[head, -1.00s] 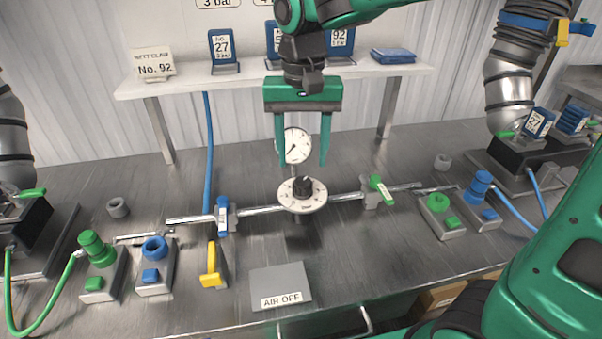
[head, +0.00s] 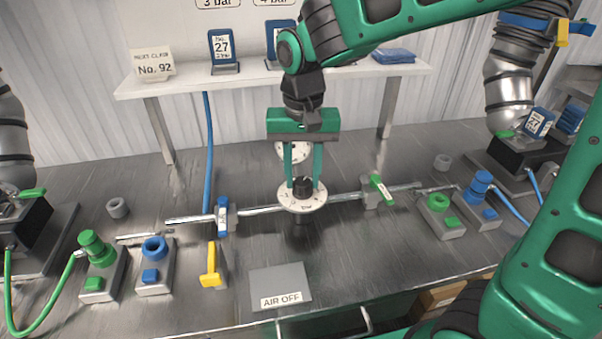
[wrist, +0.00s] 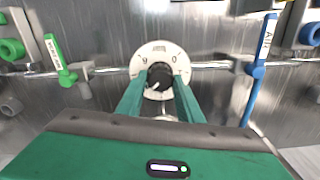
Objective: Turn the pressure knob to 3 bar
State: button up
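The black pressure knob (head: 302,188) sits in the middle of a round white dial (head: 303,205) on the pipe. In the wrist view the knob (wrist: 159,78) has a pale mark toward its lower left, and the dial (wrist: 150,52) shows figures such as 0 and 6. My gripper (head: 303,180) points down over the dial with one finger on each side of the knob. The fingers appear to press on its sides. The gauge (head: 292,151) behind is partly hidden by my gripper, and its needle cannot be read.
A blue-handled valve (head: 222,216) stands left of the dial and a green-handled valve (head: 381,188) right of it. A yellow lever (head: 211,266) and an "AIR OFF" plate (head: 281,287) lie in front. A shelf (head: 180,83) with cards stands behind.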

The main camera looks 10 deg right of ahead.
aim_at(303, 180)
jog(key=shift+n, duration=0.3)
jog(key=n, duration=0.3)
jog(key=shift+n, duration=2.5)
jog(key=o, duration=1.1)
notch_tip(303, 180, up, 11)
jog(key=shift+w+f, duration=0.1)
